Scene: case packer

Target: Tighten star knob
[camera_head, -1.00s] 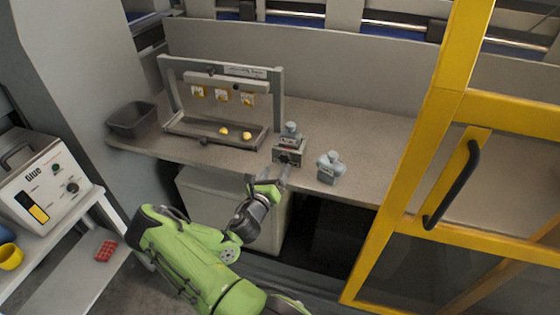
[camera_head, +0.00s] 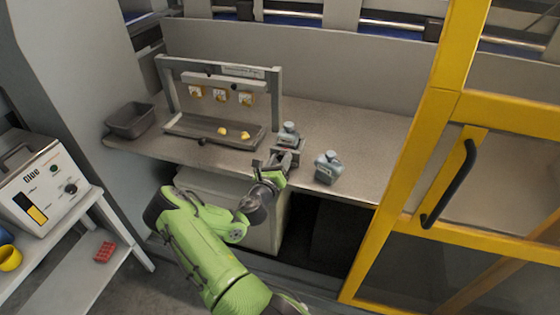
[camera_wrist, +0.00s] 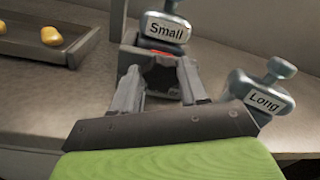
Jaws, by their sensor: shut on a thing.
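The star knob (camera_wrist: 163,80) is a dark shape on the front of a small grey fixture (camera_wrist: 128,50) in the wrist view. My gripper (camera_wrist: 161,74) has one finger on each side of the knob and is shut on it. A grey-blue block labelled "Small" (camera_wrist: 167,30) stands in the top of the fixture, with a strip of red below it; it also shows in the head view (camera_head: 289,134). In the head view my gripper (camera_head: 284,163) is at the fixture's front and hides the knob.
A similar block labelled "Long" (camera_wrist: 262,100) stands on the bench just right of my gripper; it shows in the head view (camera_head: 328,168). A framed rack with a tray (camera_head: 190,133) holding yellow pieces is left. A yellow guard door (camera_head: 447,150) stands at right.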

